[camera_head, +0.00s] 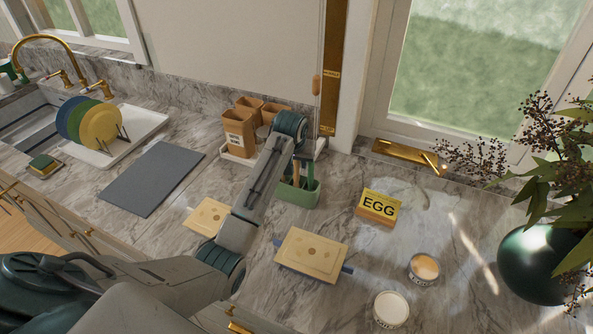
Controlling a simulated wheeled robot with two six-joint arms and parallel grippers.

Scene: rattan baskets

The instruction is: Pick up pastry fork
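My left arm reaches in from the lower left, and its wrist bends down over a green utensil holder (299,198). My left gripper (310,153) is small here, partly hidden by the wrist, and sits just above the holder's utensils. I cannot tell whether its fingers are open or shut, or whether they touch anything. A few upright utensils (309,174), green and tan, stand in the holder. I cannot make out which of them, if any, is the pastry fork. My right gripper is out of view.
Wooden canisters (239,133) stand behind my arm. An egg box (378,206), a tan board (311,254), two round tins (424,268) (391,309) and a dark green vase (541,261) are to the right. A grey mat (151,178) and dish rack (139,139) are left.

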